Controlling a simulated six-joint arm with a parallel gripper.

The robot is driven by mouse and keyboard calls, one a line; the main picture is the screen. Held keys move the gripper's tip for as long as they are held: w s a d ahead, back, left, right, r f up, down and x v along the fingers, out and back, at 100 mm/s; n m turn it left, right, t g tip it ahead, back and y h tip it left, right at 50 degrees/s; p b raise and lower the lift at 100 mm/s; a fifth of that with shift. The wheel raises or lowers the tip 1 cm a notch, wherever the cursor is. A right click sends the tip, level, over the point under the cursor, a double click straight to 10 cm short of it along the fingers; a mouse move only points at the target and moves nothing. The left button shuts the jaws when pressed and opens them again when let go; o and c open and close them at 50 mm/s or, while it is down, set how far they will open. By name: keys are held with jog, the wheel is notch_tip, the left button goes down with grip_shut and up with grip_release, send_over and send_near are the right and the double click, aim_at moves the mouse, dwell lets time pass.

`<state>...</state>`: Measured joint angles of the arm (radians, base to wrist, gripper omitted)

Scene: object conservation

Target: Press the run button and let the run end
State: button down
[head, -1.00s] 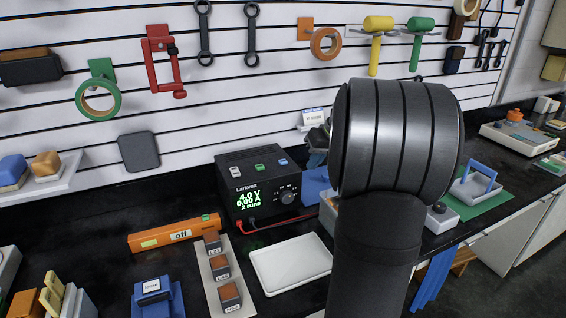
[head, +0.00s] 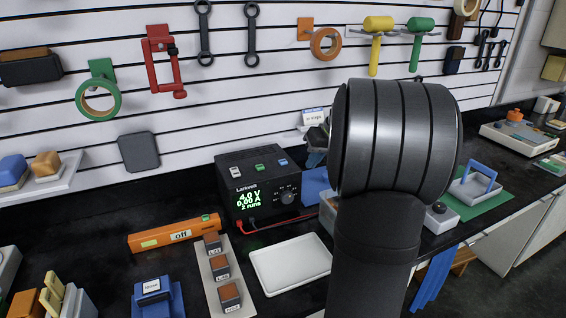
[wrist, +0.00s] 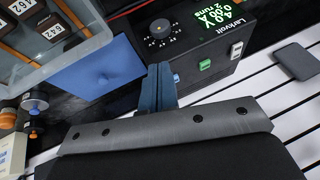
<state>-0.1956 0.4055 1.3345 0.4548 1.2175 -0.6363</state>
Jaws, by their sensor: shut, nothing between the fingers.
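The black Larkvolt power supply (head: 252,185) stands on the bench against the slatted wall. Its green display (head: 251,198) reads 4.0 V, 0.00 A and 2 runs. White, green and blue buttons sit along its top. In the wrist view I see the white button (wrist: 237,50), the green button (wrist: 205,65) and a sliver of the blue button (wrist: 176,79) beside my fingers. My gripper (wrist: 160,72) is shut and empty, close to the blue button; I cannot tell whether it touches it. My own arm covers much of the gripper in the head view. I cannot read button labels.
An orange bar (head: 150,241) marked "off" lies left of the supply. A strip with several labelled blocks (head: 219,266) and a white tray (head: 290,264) lie in front. A red lead (head: 283,221) runs right from the supply. A blue panel (wrist: 98,70) and a clear bin are nearby.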

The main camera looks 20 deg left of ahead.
aim_at(284, 163)
jog(key=w+a+r+m+t+y, duration=0.2)
jog(key=w+a+r+m+t, duration=0.2)
jog(key=w+a+m, duration=0.3)
jog(key=w+a+r, duration=0.1)
jog(key=a, duration=0.3)
jog(key=shift+a, duration=0.35)
jog(key=shift+f, duration=0.1)
jog(key=shift+f, duration=4.35)
jog(key=shift+f, duration=0.4)
jog(key=shift+f, duration=0.4)
jog(key=shift+r, duration=0.85)
